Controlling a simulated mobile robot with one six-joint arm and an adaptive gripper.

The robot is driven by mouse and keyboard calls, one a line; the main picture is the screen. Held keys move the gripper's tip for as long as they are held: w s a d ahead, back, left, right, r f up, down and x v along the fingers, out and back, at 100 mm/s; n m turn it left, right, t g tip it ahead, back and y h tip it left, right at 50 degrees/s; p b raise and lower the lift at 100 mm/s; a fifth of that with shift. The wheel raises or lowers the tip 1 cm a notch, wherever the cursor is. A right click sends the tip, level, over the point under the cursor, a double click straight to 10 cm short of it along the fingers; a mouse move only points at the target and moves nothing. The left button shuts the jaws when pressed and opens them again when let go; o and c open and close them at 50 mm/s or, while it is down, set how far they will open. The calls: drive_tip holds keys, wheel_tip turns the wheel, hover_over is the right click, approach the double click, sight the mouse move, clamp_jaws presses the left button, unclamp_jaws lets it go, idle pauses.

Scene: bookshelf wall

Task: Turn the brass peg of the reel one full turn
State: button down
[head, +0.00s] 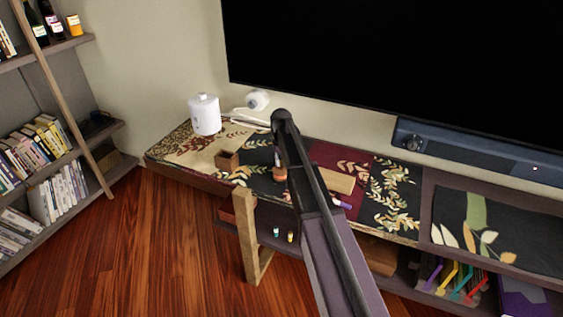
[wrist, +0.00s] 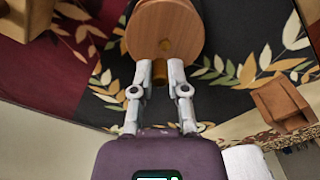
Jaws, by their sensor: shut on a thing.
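In the head view a small brown part of the reel (head: 279,174) shows beside my arm on the patterned cabinet top. My arm hides the rest there, and the fingers cannot be made out.
A small wooden box (head: 227,160) stands left of the reel. A pale wooden block (head: 338,182) and a purple marker (head: 342,205) lie to the right. A white canister (head: 205,116) stands at the back left. The wide screen (head: 400,70) hangs behind the cabinet.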

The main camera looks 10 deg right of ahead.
idle(0.4)
drive_tip(key=c, duration=0.6)
unclamp_jaws()
drive_tip(key=shift+c, duration=0.2)
